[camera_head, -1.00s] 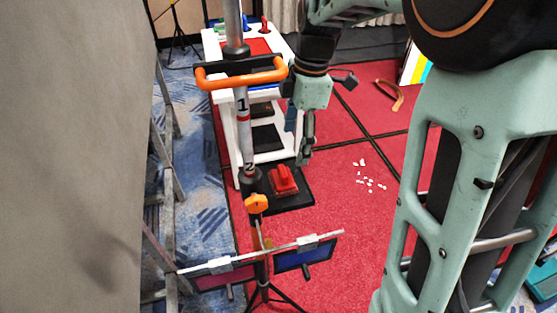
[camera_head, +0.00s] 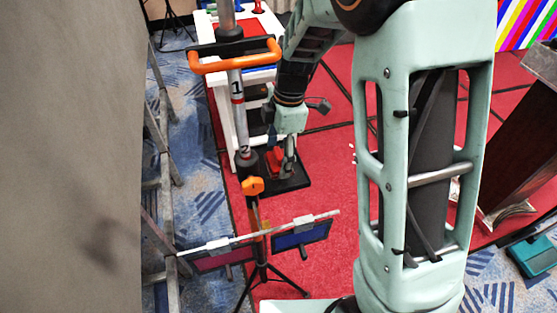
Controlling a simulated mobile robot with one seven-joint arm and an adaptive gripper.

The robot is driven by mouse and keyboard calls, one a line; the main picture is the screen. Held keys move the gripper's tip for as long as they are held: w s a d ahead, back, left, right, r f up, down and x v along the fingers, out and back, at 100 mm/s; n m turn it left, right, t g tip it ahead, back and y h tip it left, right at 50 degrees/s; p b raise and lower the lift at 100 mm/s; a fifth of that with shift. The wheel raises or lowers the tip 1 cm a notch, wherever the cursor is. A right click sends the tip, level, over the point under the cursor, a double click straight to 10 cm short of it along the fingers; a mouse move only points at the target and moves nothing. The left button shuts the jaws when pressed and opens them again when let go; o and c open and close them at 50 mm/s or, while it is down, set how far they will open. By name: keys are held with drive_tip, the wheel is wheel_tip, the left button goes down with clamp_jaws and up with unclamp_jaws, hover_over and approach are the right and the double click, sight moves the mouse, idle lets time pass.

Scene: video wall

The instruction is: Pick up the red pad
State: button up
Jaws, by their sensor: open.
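A red block-like thing (camera_head: 274,160), which looks like the red pad, sits on a black mat (camera_head: 297,183) on the red floor. My gripper (camera_head: 288,170) points down just right of it, over the mat, and partly covers it. The gripper is open; the fingers are small in the picture and I cannot tell whether they touch the red thing or surround it.
A pole with an orange handle (camera_head: 235,63) stands close to the left, with a tripod (camera_head: 262,285) and panels on a bar (camera_head: 300,235) in front. A white shelf (camera_head: 222,100) is behind. A grey wall (camera_head: 70,150) fills the left. A dark lectern (camera_head: 515,130) stands right.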

sight(279, 153)
drive_tip(key=c, duration=1.2)
drive_tip(key=shift+r, duration=0.15)
wheel_tip(279, 153, up, 10)
drive_tip(key=shift+f, duration=0.1)
